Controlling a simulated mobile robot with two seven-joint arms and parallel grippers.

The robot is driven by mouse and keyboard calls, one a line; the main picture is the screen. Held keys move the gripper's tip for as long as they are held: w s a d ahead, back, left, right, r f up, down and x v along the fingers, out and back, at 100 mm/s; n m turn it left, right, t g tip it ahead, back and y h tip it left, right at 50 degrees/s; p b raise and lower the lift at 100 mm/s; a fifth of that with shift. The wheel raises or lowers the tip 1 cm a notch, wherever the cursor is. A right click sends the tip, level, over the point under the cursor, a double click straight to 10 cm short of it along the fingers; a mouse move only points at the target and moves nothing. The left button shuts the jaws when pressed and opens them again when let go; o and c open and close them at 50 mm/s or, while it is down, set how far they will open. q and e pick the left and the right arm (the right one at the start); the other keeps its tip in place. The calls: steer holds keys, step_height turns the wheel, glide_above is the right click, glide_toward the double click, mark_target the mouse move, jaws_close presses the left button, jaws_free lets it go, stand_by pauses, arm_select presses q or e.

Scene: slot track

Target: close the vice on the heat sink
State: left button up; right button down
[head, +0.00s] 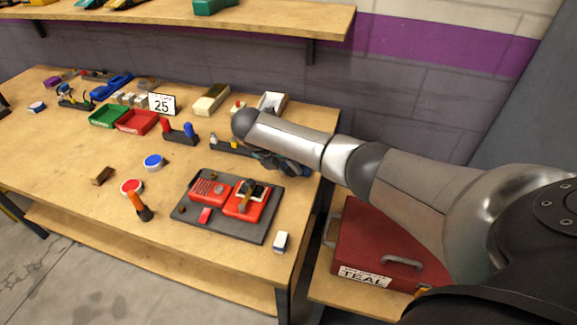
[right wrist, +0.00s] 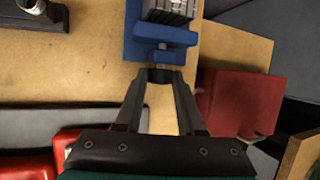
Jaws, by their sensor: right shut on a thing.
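The blue vice (right wrist: 178,38) is at the top of the right wrist view, partly cut off by the frame edge. The grey finned heat sink (right wrist: 170,10) sits in it, beyond the near blue crosspiece. I cannot tell whether the jaws press on it. My right gripper (right wrist: 160,75) is shut on the vice handle, at the near end of the vice; the fingertips hide most of the handle. In the head view my right gripper (head: 283,165) is low at the bench's right end, under my arm, which largely hides the vice. My left gripper is not in view.
A dark mat with red devices (head: 225,205) lies in front of my right gripper on the bench (head: 100,215). A red toolbox (head: 375,245) stands lower, right of the bench. A shelf (head: 170,10) hangs behind.

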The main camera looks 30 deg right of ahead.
steer(key=shift+s+d+r+m+t+y+p, duration=0.15)
steer(key=shift+t+y+p, duration=0.35)
steer(key=shift+p, duration=1)
steer(key=shift+s+d+r+m+t+y+p, duration=0.15)
steer(key=shift+t+y+p, duration=0.35)
steer(key=shift+p, duration=1)
steer(key=shift+s+f+t+y+p, duration=0.1)
steer(key=shift+t+y+p, duration=0.3)
steer(key=shift+t+p, duration=0.45)
steer(key=shift+d+f+m+t+y+p, duration=0.15)
steer(key=shift+m+t+y+p, duration=0.25)
steer(key=shift+t+y+p, duration=0.25)
steer(key=c, duration=0.5)
jaws_free()
